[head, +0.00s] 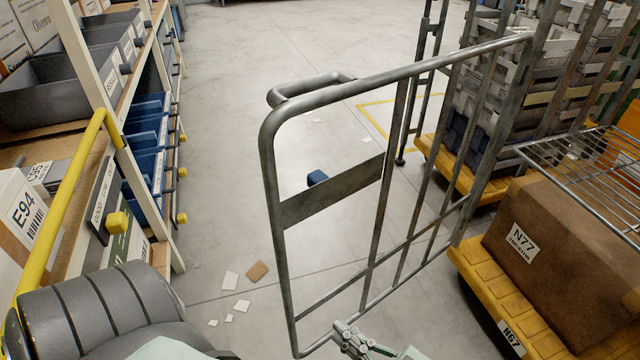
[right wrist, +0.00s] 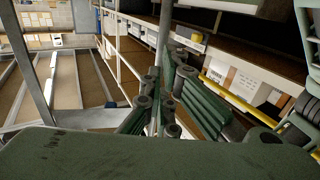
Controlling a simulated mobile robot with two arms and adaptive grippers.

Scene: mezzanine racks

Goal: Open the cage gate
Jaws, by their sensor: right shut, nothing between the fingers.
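The cage gate (head: 330,192) is a grey metal tube frame with upright bars and a flat plate. In the head view it stands swung out from the cage post at the right, with its free edge at centre left. A bent tube handle (head: 312,84) shows near its top. My right gripper (head: 345,332) is shut and empty at the gate's lower free corner. The right wrist view shows its green fingers (right wrist: 160,105) close to an upright grey bar (right wrist: 164,45); I cannot tell whether they touch. My left gripper is not in view.
The cage's yellow base (head: 470,270) carries a brown box (head: 565,260) marked N77 under a wire shelf (head: 590,165). Another loaded yellow-based cage stands behind. Racks with grey bins (head: 60,90) and a yellow rail (head: 62,195) line the left. Floor between is mostly clear, with scattered papers (head: 236,285).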

